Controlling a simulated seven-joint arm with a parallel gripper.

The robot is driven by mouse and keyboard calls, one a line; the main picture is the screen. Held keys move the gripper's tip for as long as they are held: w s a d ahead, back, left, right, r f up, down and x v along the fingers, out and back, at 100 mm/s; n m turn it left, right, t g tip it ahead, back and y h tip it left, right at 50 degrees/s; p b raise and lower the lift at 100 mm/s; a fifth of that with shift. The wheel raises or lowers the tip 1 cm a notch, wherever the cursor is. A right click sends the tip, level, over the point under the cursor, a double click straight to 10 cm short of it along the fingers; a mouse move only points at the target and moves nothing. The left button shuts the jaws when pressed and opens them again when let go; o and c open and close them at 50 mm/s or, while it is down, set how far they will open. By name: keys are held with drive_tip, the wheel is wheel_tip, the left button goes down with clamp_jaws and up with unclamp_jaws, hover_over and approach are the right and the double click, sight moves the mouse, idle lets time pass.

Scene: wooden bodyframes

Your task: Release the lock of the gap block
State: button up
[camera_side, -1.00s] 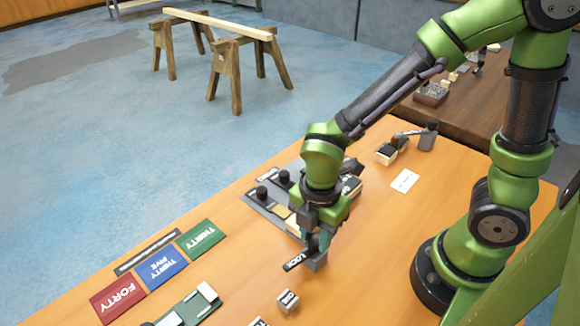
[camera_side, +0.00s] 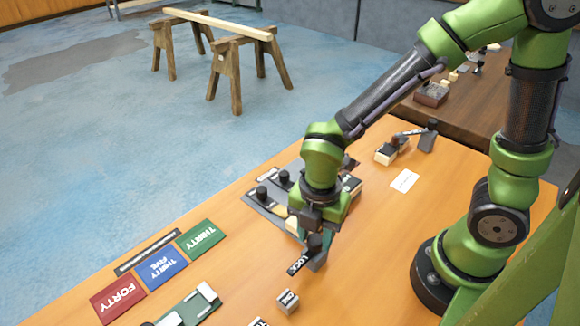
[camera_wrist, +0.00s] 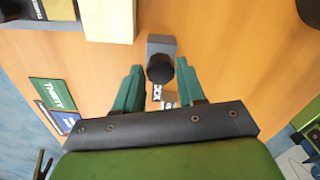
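The gap block is a small grey block (camera_wrist: 161,44) with a black round knob (camera_wrist: 160,69) on its near end in the wrist view. In the side view it is the grey piece (camera_side: 318,262) with a black plate marked LOCK (camera_side: 299,265) at its left. My gripper (camera_side: 319,243) is down at the block. Part of the white lock lettering (camera_wrist: 157,92) shows below the knob. The contact is hidden in the side view.
A small grey lettered block (camera_side: 288,301) lies in front of my gripper. Green (camera_side: 201,237), blue (camera_side: 162,267) and red (camera_side: 117,298) number plates lie at the left. A dark fixture with black knobs (camera_side: 265,196) stands behind. Bare table lies to the right.

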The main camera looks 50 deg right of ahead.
sight(314, 238)
drive_tip(key=o, duration=0.3)
wheel_tip(314, 238, up, 17)
idle(0.6)
drive_tip(key=shift+f, duration=0.1)
drive_tip(key=d+r+m+t+y, duration=0.1)
drive_tip(key=d+m+t, duration=0.6)
drive_tip(key=m, duration=1.8)
drive_tip(key=d+y, duration=0.1)
drive_tip(key=d, duration=0.3)
drive_tip(key=shift+s+d, duration=0.15)
drive_tip(key=shift+s, duration=0.05)
